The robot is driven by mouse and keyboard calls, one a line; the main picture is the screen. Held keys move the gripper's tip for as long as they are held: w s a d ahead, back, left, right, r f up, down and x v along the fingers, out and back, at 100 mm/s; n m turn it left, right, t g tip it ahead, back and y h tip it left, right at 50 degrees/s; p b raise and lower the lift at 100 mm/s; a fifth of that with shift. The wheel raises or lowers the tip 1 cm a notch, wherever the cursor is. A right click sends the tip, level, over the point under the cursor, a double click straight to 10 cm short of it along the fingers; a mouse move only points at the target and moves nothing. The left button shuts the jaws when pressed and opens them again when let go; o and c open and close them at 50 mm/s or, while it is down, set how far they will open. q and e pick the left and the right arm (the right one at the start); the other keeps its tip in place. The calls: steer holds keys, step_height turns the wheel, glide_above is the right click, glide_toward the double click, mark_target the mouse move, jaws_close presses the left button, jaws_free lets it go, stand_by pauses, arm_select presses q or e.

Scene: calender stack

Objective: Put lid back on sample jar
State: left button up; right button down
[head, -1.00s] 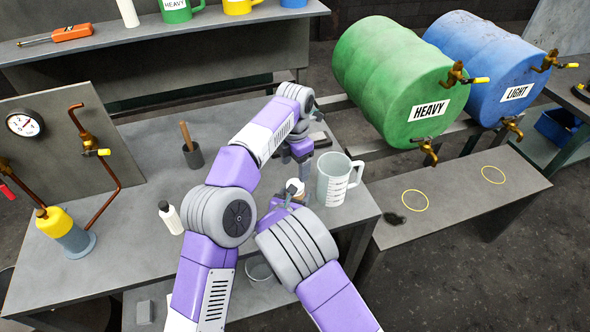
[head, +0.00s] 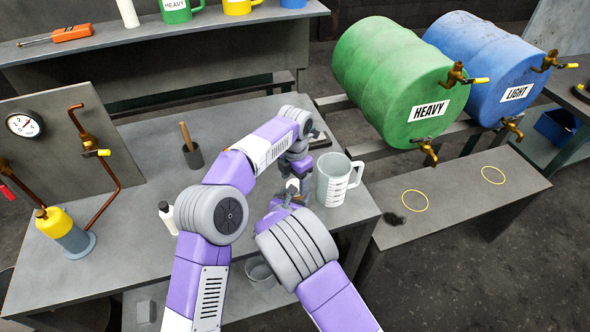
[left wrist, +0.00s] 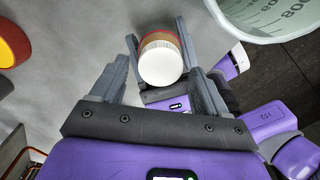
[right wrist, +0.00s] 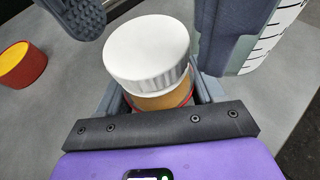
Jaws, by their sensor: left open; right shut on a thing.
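The sample jar (right wrist: 165,98) is amber with a red band near its bottom. Its white lid (right wrist: 147,50) sits on top of the jar; whether it is fully seated I cannot tell. My right gripper (right wrist: 160,100) is shut on the jar's body. My left gripper (left wrist: 162,65) is open, its fingers on either side of the lid, apparently not clamped. In the head view the white lid (head: 293,185) shows small between my two grippers, and the jar is mostly hidden by them.
A clear measuring jug (head: 335,180) stands close to the right of the jar. A red and yellow round container (right wrist: 22,65) is at the left in the right wrist view.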

arm_select(q)
steer(key=shift+f, duration=0.6)
steer(key=c, duration=1.1)
steer(key=shift+m, duration=1.7)
steer(key=o, duration=1.2)
